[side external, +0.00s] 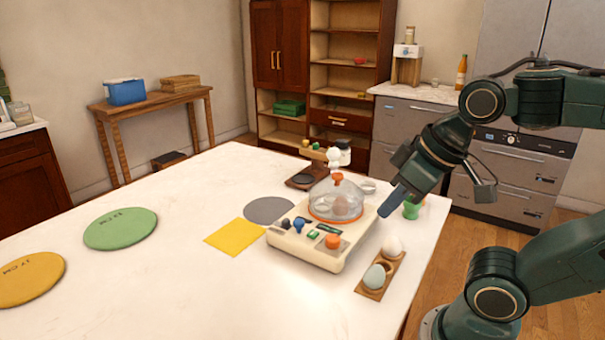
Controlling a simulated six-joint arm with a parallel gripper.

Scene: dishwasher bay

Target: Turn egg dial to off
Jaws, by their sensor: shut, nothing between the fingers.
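A cream egg cooker (316,257) stands on the white table near its right side. Its clear dome (325,203) has an orange rim and knob, with pale eggs visible inside. The sloped front panel carries an orange dial (333,241), a blue knob (299,225), a dark knob and green parts. I cannot read the markings or tell the dial's setting. My gripper (384,212) is shut and empty, pointing down and left. It appears just right of the cooker, apart from the orange dial; its exact height is unclear.
A wooden egg holder (372,292) with a white egg (391,246) and a bluish egg (374,277) lies right of the cooker. A green cup (412,210) is partly behind my gripper. A yellow square (235,236) and grey disc (269,210) lie left. The front table is clear.

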